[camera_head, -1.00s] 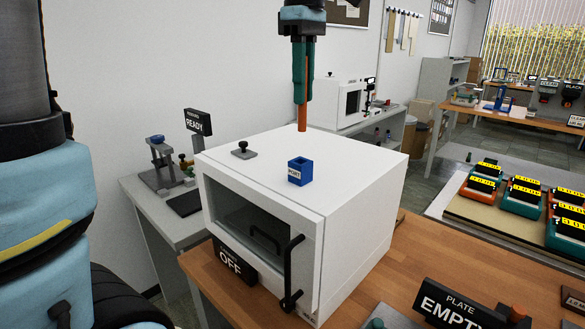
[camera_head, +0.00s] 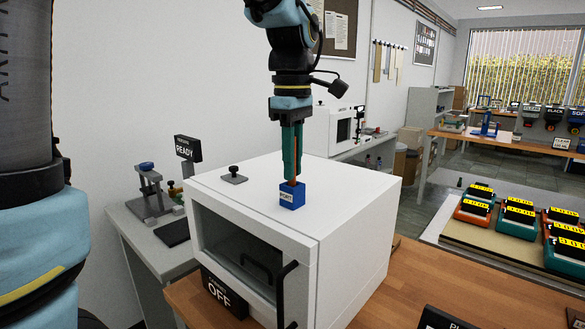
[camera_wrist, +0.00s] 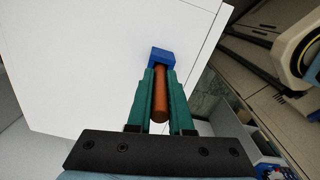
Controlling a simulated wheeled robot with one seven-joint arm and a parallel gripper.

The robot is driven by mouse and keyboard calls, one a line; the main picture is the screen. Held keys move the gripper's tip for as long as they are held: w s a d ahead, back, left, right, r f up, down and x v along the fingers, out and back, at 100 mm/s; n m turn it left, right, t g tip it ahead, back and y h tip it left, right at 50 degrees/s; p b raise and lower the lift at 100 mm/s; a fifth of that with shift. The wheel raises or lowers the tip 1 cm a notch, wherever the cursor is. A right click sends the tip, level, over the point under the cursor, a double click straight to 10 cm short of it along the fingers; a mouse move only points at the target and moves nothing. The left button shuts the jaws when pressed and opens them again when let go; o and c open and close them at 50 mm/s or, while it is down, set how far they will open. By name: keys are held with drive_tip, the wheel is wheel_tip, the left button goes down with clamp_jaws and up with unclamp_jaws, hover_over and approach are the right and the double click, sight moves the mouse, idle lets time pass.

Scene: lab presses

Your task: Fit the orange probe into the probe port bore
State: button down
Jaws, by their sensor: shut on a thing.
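My gripper (camera_head: 291,166) has its green fingers shut on the orange probe (camera_head: 293,181), which points down. In the head view the probe's lower end meets the top of the blue probe port (camera_head: 291,198), a small block labelled PORT on the white oven-like box (camera_head: 336,190). In the wrist view the probe (camera_wrist: 160,95) lies between the fingers (camera_wrist: 159,82) and its far end reaches the blue port (camera_wrist: 162,56). The bore itself is hidden, so I cannot tell whether the tip is inside it or only at its mouth.
A grey plate with a black knob (camera_head: 234,176) sits on the box top, left of the port. An OFF sign (camera_head: 219,292) stands before the box door with its black handle (camera_head: 284,293). A READY sign (camera_head: 187,149) stands behind left. The box top's right side is clear.

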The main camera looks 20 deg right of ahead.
drive_tip(key=c, duration=1.3)
unclamp_jaws()
drive_tip(key=shift+f, duration=0.1)
drive_tip(key=o, duration=0.5)
wheel_tip(320, 180, up, 12)
drive_tip(key=shift+r+b, duration=0.2)
drive_tip(key=shift+b, duration=0.8)
